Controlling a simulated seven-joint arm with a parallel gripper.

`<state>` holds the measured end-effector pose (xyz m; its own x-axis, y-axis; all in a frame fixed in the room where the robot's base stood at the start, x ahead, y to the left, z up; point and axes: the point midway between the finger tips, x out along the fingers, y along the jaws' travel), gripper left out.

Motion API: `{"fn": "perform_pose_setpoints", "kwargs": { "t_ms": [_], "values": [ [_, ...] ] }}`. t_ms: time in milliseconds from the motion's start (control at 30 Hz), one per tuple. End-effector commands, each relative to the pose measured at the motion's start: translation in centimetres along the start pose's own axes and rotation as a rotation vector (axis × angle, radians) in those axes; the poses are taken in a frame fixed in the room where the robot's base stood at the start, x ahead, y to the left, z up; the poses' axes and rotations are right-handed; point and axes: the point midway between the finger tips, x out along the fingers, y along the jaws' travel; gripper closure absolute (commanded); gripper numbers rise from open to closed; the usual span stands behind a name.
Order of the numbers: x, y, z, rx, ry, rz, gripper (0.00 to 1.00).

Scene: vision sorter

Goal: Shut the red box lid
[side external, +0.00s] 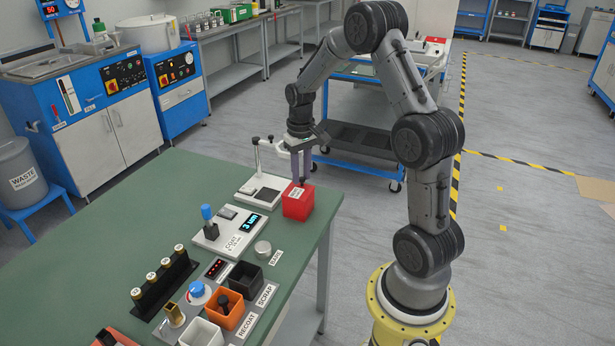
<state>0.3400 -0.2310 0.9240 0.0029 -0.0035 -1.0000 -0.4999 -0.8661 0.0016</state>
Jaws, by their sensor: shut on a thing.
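The red box (298,206) stands at the far right corner of the green table, with a small white label on it. Its lid (305,191) looks to lie on or close to the top of the box; at this size I cannot tell whether it is fully down. My gripper (302,180) points straight down over the box. Its fingers are shut on a small dark piece at the lid, which looks like its knob. The fingers hide part of the box's back edge.
A white stand (258,188) with a post is just left of the box. A coating gauge with a display (234,228), a metal disc (262,249) and several bins, including an orange one (226,308), are nearer.

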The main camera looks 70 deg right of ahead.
Motion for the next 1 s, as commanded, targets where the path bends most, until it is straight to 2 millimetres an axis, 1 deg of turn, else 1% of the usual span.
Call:
{"fn": "perform_pose_setpoints", "kwargs": {
  "t_ms": [100,133,167,200,500,1000],
  "values": [
    [0.1,-0.2,0.2,0.001,-0.007,-0.004,0.80],
    [0.1,-0.2,0.2,0.001,-0.007,-0.004,0.64],
    [0.1,-0.2,0.2,0.000,-0.008,-0.004,0.58],
    [0.1,-0.2,0.2,0.000,-0.007,-0.004,0.55],
    [-0.1,-0.1,0.1,0.001,-0.005,-0.002,0.55],
    [-2.9,-0.1,0.0,0.001,-0.002,-0.002,0.55]
  ]
}}
